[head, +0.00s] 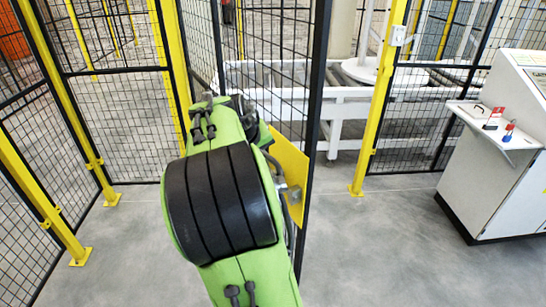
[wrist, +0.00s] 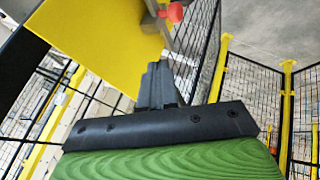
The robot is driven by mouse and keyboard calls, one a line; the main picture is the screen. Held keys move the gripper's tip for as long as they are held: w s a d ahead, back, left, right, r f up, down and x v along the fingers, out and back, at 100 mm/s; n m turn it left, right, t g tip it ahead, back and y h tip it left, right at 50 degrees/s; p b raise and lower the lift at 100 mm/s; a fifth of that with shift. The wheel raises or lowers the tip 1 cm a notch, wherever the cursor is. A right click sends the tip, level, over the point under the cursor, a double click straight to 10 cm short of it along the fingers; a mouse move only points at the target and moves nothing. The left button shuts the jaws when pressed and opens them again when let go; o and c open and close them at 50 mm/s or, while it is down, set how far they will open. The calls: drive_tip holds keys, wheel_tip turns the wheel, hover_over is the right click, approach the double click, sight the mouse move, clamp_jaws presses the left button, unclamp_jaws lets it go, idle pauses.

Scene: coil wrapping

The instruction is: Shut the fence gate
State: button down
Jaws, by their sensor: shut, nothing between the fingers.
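The fence gate (head: 318,90) is a black-framed mesh panel standing open, swung out towards me from the yellow post at its left. A wide gap lies between its free edge and the right yellow post (head: 385,100). A yellow plate (head: 290,165) with grey metal fittings is on the gate's free edge; the plate also fills the upper left of the wrist view (wrist: 95,40). A red knob (wrist: 175,12) shows beside it. My gripper (wrist: 160,80) is shut and empty, its fingertips close to the plate; I cannot tell whether they touch. My arm hides it in the head view.
Fixed mesh fence (head: 120,120) with yellow posts stands at left and behind. White machine framing (head: 345,105) is beyond the opening. A white control cabinet (head: 510,150) with a small shelf holding padlocks (head: 508,131) stands at right. Grey floor (head: 385,250) between gate and cabinet is clear.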

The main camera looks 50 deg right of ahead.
sight(281, 159)
drive_tip(key=x, duration=0.4)
drive_tip(key=shift+f+b, duration=0.15)
drive_tip(key=shift+b, duration=0.2)
drive_tip(key=d, duration=0.1)
drive_tip(key=s+d, duration=0.1)
drive_tip(key=d, duration=0.1)
drive_tip(key=shift+s+d, duration=0.15)
drive_tip(key=shift+d, duration=0.1)
drive_tip(key=shift+s+d, duration=0.1)
drive_tip(key=shift+d, duration=0.1)
